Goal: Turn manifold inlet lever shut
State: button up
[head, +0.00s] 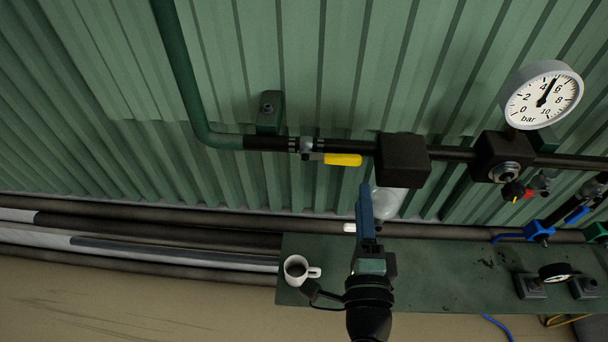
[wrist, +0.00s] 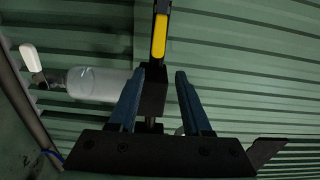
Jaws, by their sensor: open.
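The yellow lever (head: 343,160) sits on a valve at the left part of the dark pipe. It lies roughly along the pipe, just below it in the head view. In the wrist view the yellow lever (wrist: 159,37) shows ahead, beyond the fingertips. My gripper (head: 364,188) is below and to the right of the lever in the head view, apart from it. In the wrist view my gripper (wrist: 160,74) has its two blue fingers spread. Part of the black block on the pipe (wrist: 153,97) shows between them, its depth unclear. I see nothing held.
The black block (head: 403,158) has a clear bowl (head: 389,201) under it, close to my gripper. A round gauge (head: 541,95) and a red handle (head: 527,194) are to the right. A white mug (head: 297,270) stands on the green bench (head: 440,285). Corrugated green wall lies behind.

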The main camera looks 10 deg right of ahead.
jog(key=p+x, duration=0.1)
jog(key=x, duration=0.7)
jog(key=shift+w+d+f+p, duration=0.2)
jog(key=shift+w+f+p, duration=0.05)
jog(key=shift+p, duration=0.15)
dwell(0.5)
grip_shut()
jog(key=w+a+f+m+b, duration=0.2)
jog(key=a+f+m+b, duration=0.7)
jog(key=m, duration=0.9)
jog(key=shift+w+a+f, duration=0.35)
jog(key=shift+a+f, duration=0.05)
jog(key=shift+f, duration=0.35)
jog(key=shift+c, duration=0.2)
grip_release()
